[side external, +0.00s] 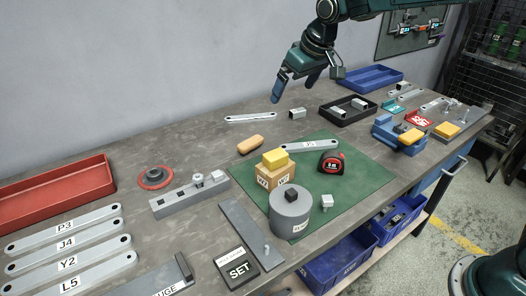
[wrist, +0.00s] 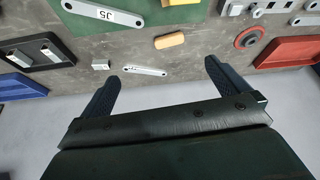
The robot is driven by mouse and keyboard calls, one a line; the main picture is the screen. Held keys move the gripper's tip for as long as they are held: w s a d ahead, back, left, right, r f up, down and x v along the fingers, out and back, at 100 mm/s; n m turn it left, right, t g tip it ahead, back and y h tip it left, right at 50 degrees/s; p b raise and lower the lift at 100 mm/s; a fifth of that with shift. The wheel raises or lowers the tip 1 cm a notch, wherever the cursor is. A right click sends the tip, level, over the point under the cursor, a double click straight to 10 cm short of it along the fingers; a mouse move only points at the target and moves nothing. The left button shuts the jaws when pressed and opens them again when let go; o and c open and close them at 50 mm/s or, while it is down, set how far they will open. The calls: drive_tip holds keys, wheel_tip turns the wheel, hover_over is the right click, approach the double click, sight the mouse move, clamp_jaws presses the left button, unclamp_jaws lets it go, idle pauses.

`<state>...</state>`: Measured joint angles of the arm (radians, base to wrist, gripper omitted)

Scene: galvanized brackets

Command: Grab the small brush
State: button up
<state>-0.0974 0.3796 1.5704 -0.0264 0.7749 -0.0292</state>
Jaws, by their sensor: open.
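A small tan, rounded block (side external: 250,144) lies on the grey bench just left of the green mat. It could be the small brush's back, but no bristles show. It also shows in the wrist view (wrist: 170,40), beyond my fingertips and near the middle. My gripper (side external: 293,90) is open and empty, well above the back part of the bench. In the wrist view, its two blue fingers (wrist: 160,80) are spread wide, with nothing between them.
A flat metal bar (side external: 251,118) lies behind the tan block. A black tray (side external: 347,110) and red tray (side external: 55,195) flank the area.

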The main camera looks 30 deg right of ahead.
approach(250, 141)
drive_tip(key=shift+x, duration=2.1)
drive_tip(key=shift+x, duration=2.6)
drive_tip(key=shift+s, duration=0.1)
drive_tip(key=c, duration=0.8)
drive_tip(key=shift+r, duration=0.2)
wheel_tip(250, 141, up, 20)
drive_tip(key=shift+f, duration=0.15)
